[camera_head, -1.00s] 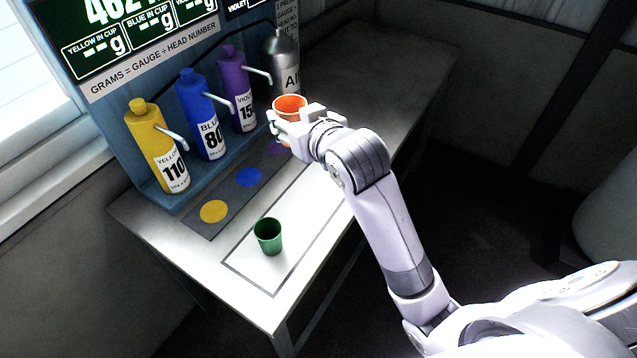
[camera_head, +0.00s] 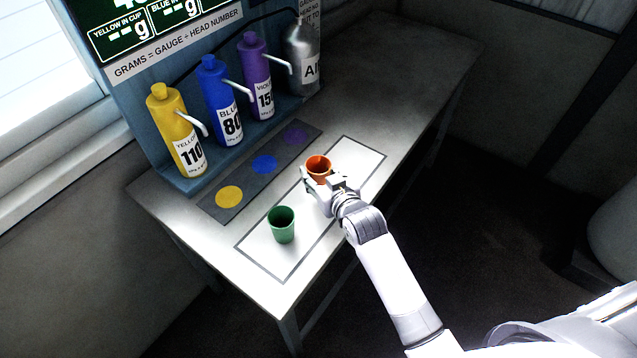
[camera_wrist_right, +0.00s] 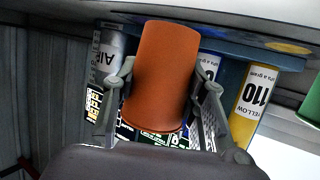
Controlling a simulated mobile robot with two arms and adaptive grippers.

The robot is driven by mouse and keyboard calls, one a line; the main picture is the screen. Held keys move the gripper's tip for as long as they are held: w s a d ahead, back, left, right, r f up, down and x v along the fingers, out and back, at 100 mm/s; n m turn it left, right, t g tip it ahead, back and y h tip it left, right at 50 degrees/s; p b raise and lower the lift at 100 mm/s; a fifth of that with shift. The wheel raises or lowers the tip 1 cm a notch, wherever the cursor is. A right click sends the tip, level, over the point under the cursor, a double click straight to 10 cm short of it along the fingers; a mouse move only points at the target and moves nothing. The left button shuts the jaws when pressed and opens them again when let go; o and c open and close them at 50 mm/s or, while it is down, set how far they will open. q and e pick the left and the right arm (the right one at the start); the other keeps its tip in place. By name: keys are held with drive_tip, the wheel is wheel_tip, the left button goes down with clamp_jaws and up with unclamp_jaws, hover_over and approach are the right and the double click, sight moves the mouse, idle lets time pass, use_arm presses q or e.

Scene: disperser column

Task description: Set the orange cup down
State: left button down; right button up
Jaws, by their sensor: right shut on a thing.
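The orange cup (camera_head: 318,166) is at the white outlined area of the table in the head view. My right gripper (camera_head: 318,183) is shut on it from the near side. In the right wrist view the orange cup (camera_wrist_right: 161,76) fills the space between the two fingers of the right gripper (camera_wrist_right: 160,92). The cup looks upright in the head view. Its base is hidden by the gripper, so I cannot tell if it touches the table. My left gripper is not in view.
A green cup (camera_head: 281,225) stands in the same outlined area (camera_head: 262,256), nearer the front. Yellow (camera_head: 176,129), blue (camera_head: 222,101) and violet (camera_head: 256,76) bottles stand behind a grey strip with coloured discs. The table's far right part is clear.

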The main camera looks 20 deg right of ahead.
wheel_tip(320, 180, down, 4)
drive_tip(key=shift+r, duration=0.1)
drive_tip(key=shift+f, duration=0.2)
drive_tip(key=o, duration=1.1)
drive_tip(key=shift+s+r, duration=0.1)
drive_tip(key=shift+r, duration=0.05)
drive_tip(key=b+v, duration=0.1)
drive_tip(key=v, duration=1.1)
